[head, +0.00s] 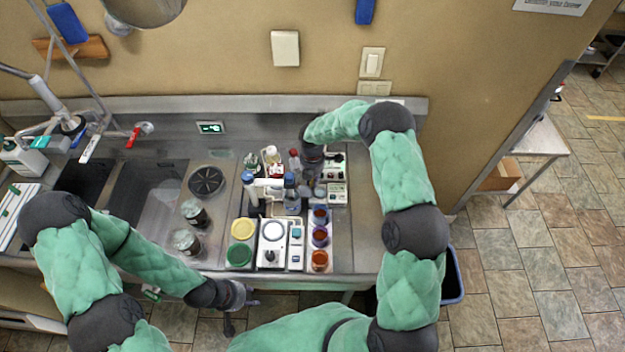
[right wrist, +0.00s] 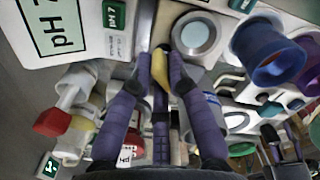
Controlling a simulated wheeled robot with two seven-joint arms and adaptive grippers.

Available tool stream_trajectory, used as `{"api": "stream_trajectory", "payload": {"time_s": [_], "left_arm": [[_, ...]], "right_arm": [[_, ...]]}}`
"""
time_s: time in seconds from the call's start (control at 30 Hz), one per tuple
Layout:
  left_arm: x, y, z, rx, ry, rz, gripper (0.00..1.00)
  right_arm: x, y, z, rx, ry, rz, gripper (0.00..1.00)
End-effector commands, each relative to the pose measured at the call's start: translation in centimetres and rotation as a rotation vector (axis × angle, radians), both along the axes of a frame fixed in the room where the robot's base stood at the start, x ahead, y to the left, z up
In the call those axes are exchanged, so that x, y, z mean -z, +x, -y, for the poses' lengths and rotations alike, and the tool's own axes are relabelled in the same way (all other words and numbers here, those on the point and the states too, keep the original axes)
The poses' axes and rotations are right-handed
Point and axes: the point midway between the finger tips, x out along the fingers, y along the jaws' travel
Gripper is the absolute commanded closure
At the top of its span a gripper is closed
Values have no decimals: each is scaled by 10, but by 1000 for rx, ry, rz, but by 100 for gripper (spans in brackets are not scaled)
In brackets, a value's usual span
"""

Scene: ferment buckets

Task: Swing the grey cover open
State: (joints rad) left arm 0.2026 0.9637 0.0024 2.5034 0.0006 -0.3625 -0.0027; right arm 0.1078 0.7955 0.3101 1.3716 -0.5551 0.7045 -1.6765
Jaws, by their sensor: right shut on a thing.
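My right gripper (head: 313,182) reaches down among the small devices and bottles at the back of the counter, right of its middle. In the right wrist view its purple fingers (right wrist: 163,58) are closed on a small yellow piece (right wrist: 160,70), beside a white device with a round grey window (right wrist: 195,35). I cannot clearly tell the grey cover from the grey and white parts around the fingertips; the arm and fingers hide part of that spot. My left gripper (head: 238,297) hangs at the counter's front edge, away from the devices. Its finger opening is too small to tell.
Bottles (head: 248,183) crowd the right gripper. Amber cups (head: 319,260) stand to its front right, near a white scale (head: 272,258) and a green tub (head: 238,257). Two jars (head: 186,241) and a sink (head: 145,195) lie left. The counter's right end is mostly clear.

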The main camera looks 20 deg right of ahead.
Motion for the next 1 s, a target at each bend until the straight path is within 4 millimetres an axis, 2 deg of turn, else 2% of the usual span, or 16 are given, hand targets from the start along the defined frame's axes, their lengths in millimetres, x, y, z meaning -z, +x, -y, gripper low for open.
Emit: {"api": "stream_trajectory", "payload": {"time_s": [0.2,0.23,0.3,0.73,0.87,1.0], "left_arm": [[0,0,0,0,0,0,60],[0,0,0,0,0,0,60],[0,0,0,0,0,0,60],[0,0,0,0,0,0,60],[0,0,0,0,0,0,60],[0,0,0,0,0,0,60]], "right_arm": [[0,0,0,4,1,0,100],[0,0,0,4,1,0,76],[0,0,0,3,1,0,57],[-6,1,0,2,0,2,57],[-24,2,1,2,0,4,57],[-51,2,0,2,0,4,57]]}}
